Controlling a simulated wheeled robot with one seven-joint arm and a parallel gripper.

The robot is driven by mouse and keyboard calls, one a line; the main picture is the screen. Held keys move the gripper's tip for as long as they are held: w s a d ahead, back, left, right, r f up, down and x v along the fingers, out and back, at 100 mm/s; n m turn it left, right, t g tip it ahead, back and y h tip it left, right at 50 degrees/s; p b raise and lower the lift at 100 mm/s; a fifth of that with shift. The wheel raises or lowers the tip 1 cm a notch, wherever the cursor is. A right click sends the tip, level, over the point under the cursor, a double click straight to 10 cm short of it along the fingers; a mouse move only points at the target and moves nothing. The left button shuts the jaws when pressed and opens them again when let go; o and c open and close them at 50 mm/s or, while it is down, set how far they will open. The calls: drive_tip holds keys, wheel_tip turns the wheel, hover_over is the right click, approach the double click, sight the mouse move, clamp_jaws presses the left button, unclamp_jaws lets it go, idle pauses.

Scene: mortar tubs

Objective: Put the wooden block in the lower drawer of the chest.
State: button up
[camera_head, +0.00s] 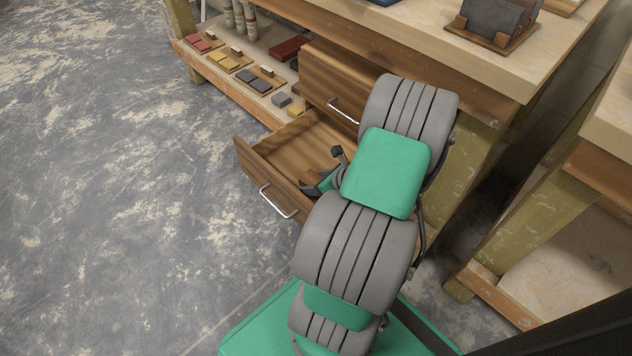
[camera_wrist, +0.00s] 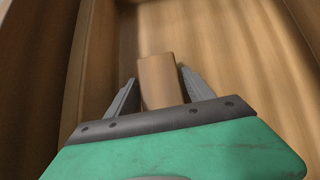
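The lower drawer (camera_head: 262,178) of the chest is pulled open, with a bar handle on its front. My gripper (camera_head: 320,182) reaches down into it, partly hidden by my arm in the head view. In the wrist view my gripper (camera_wrist: 159,85) has a finger on each side of the wooden block (camera_wrist: 160,80) and looks shut on it. The block is plain brown, with the drawer's wooden floor (camera_wrist: 235,50) behind it. I cannot tell whether the block touches the floor. The head view does not clearly show the block.
The upper drawer (camera_head: 345,85) is shut above the open one. The workbench top (camera_head: 490,60) holds a dark item on a wooden stand (camera_head: 492,35). A low shelf (camera_head: 220,75) at left carries small coloured blocks and bottles. Another bench (camera_head: 560,215) stands at right. The floor at left is clear.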

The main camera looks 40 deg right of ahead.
drive_tip(key=shift+o, duration=0.9)
drive_tip(key=shift+r, duration=0.3)
drive_tip(key=a+p+v, duration=0.1)
drive_tip(key=p+v, duration=0.5)
drive_tip(key=v, duration=0.5)
drive_tip(key=shift+s+d+r, duration=0.3)
drive_tip(key=shift+s+d, duration=0.05)
drive_tip(key=shift+d, duration=0.1)
